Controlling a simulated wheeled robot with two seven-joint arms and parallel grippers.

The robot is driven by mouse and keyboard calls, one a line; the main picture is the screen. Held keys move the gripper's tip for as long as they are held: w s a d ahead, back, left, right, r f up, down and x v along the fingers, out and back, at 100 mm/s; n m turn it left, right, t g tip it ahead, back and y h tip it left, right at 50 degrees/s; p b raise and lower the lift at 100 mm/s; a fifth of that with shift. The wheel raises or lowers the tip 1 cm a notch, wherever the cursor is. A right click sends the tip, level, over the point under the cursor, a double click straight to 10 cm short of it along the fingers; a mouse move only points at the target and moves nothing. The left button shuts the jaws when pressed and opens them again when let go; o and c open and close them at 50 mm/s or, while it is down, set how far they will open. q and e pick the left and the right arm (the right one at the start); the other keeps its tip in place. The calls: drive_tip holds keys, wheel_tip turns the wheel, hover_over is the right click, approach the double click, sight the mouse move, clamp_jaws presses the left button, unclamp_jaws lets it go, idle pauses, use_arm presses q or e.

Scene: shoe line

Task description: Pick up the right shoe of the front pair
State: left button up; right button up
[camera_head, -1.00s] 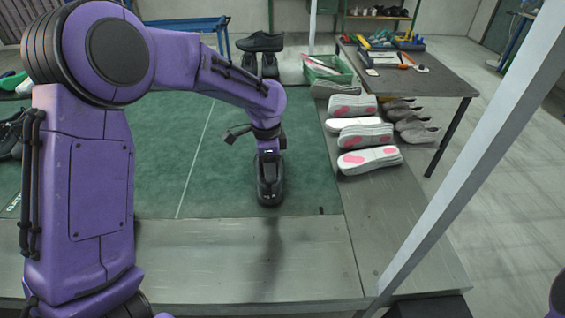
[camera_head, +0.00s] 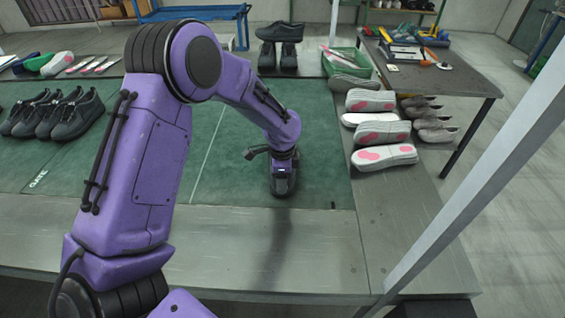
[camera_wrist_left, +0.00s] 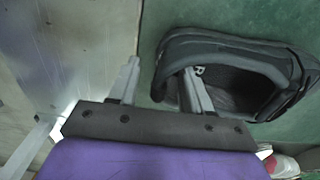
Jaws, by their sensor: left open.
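A black shoe (camera_head: 284,187) stands on the green mat near its front edge, partly hidden under my left gripper (camera_head: 284,168). In the left wrist view the shoe (camera_wrist_left: 240,50) shows from above with its dark collar opening toward the gripper. My left gripper (camera_wrist_left: 160,75) is open. In that view one finger overlaps the shoe's opening and the other is outside, to the left of the collar. I cannot tell whether either finger touches the shoe. My right gripper is not in view.
Several black shoes (camera_head: 58,115) stand on the mat at left, and more black shoes (camera_head: 279,45) at the back. Pale shoes with pink soles (camera_head: 384,156) lie right of the mat, beside grey shoes (camera_head: 435,122). A green crate (camera_head: 345,62) stands behind. A pale post (camera_head: 480,165) crosses the right.

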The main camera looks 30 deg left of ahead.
use_arm(q)
clamp_jaws()
idle(1.3)
